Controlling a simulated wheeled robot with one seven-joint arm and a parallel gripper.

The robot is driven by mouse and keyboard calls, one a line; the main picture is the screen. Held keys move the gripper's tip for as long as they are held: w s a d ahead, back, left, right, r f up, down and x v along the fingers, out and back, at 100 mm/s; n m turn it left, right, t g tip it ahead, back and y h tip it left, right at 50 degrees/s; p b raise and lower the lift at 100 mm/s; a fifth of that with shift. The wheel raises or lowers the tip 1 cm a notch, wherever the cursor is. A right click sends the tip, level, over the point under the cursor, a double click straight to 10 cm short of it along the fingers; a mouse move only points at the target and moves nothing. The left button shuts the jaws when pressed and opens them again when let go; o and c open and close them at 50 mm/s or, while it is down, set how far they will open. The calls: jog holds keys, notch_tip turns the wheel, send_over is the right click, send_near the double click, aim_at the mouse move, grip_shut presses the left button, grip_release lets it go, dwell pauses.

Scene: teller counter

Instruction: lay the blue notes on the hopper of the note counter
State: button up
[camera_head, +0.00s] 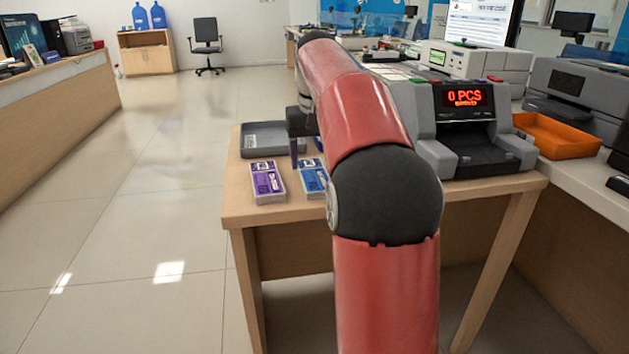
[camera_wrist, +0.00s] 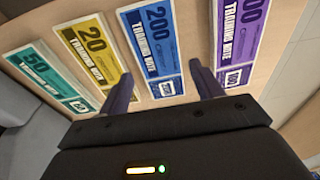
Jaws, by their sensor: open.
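The blue notes (camera_head: 312,177) lie flat on the wooden table, left of my arm, which hides part of them. In the wrist view the blue notes (camera_wrist: 153,42) are marked 200 and lie ahead of and between my fingertips. My gripper (camera_wrist: 162,82) is open and empty. In the head view my gripper (camera_head: 294,148) points down over the table by the notes, its far side hidden by my arm. The grey note counter (camera_head: 424,120) stands right of my arm, its display reading 0 PCS. I cannot clearly make out its hopper.
Purple notes (camera_head: 267,182) lie left of the blue ones. Yellow notes (camera_wrist: 92,45) and green notes (camera_wrist: 45,80) lie on the other side. A grey tray (camera_head: 262,139) sits behind. An orange tray (camera_head: 560,137) is right of the counter. Open floor lies left.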

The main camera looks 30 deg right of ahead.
aim_at(314, 174)
notch_tip(314, 174, down, 3)
jog(key=shift+w+f, duration=0.1)
jog(key=shift+w, duration=0.05)
jog(key=shift+c, duration=0.3)
jog(key=c, duration=0.8)
jog(key=shift+o, duration=0.2)
